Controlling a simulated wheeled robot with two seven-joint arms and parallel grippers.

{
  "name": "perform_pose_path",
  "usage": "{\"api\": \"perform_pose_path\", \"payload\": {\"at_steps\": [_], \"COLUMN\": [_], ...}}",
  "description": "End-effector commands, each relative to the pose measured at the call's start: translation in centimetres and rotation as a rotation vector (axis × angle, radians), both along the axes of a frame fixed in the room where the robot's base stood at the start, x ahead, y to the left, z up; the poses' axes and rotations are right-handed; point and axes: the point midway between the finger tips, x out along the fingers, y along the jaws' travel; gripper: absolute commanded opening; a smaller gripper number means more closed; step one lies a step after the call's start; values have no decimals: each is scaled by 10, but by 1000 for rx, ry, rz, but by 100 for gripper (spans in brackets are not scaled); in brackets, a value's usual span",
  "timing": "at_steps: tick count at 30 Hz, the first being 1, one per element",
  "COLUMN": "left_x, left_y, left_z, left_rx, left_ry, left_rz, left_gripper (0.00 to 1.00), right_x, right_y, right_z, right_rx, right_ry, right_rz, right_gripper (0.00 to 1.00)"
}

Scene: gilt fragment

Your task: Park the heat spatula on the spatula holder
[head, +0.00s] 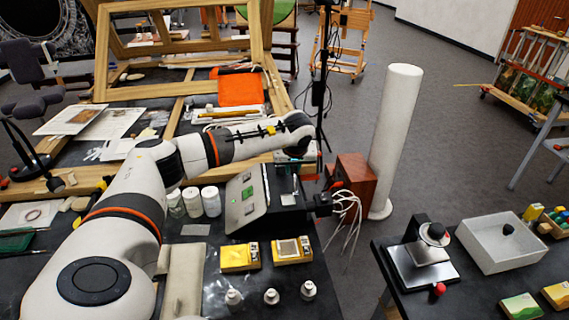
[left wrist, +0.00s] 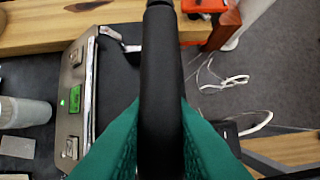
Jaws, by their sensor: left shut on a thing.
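My left gripper (left wrist: 158,140) is shut on the black handle of the heat spatula (left wrist: 160,60); the handle runs up the middle of the left wrist view between the green finger pads. The spatula's tip is out of that view. In the head view my left gripper (head: 308,190) is small, beside the control unit (head: 246,198), and the spatula is hard to make out. The control unit with a green display also shows in the left wrist view (left wrist: 74,100), left of the handle. A bent metal piece (left wrist: 121,40) beside it may be part of the spatula holder. My right gripper is not in view.
White jars (head: 201,202) stand left of the control unit. Yellow boxes (head: 240,257) and small weights (head: 271,297) lie in front. A wooden red-brown box (head: 355,182) and loose white cables (head: 346,205) are to the right, beyond the table edge.

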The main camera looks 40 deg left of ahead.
Motion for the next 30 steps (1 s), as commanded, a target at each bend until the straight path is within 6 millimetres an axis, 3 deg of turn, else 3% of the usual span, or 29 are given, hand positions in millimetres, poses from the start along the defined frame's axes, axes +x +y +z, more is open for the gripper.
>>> {"api": "perform_pose_path", "payload": {"at_steps": [3,7,20,30], "left_x": [1,0,0,0], "left_y": [24,34,34,33], "left_z": [-4,-6,-6,-25], "left_rx": [8,12,13,13], "left_ry": [-1,-1,0,0], "left_rz": [50,70,71,71], "left_gripper": [0,0,0,0], "right_x": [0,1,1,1], "right_y": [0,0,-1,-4], "right_z": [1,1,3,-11], "right_rx": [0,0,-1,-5], "right_ry": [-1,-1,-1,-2], "right_rz": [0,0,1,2], "right_gripper": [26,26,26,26]}}
